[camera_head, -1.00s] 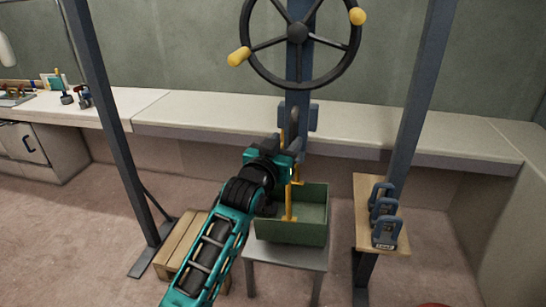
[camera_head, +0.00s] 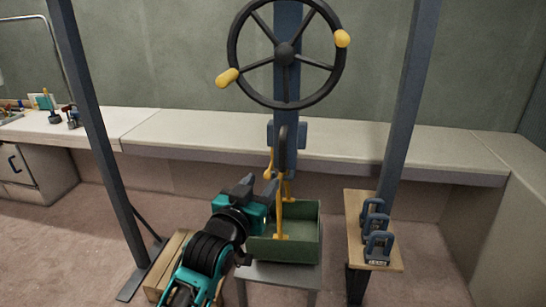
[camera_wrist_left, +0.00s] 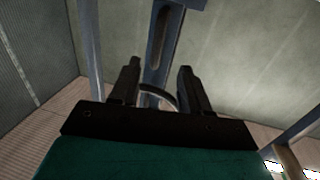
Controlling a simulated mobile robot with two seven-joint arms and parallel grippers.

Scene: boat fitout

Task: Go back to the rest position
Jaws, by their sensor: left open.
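My left gripper (camera_head: 255,188) is open in the head view, with nothing visible between its fingers. It is beside and above the left rim of the green box (camera_head: 300,249), in front of the blue-grey post. In the left wrist view, its two dark fingers (camera_wrist_left: 158,85) stand apart, with the post (camera_wrist_left: 165,45) and part of a dark curved shape behind them. A yellow-handled part (camera_head: 280,210) hangs at the post above the box. My right gripper is not in view.
A steering wheel (camera_head: 285,53) with yellow grips is on the post. The green box stands on a small grey table (camera_head: 283,275). A wooden shelf (camera_head: 353,230) at right holds several blue-grey shackle-like pieces (camera_head: 376,232). A long pale counter (camera_head: 205,138) runs behind, and a wooden crate (camera_head: 165,268) stands at lower left.

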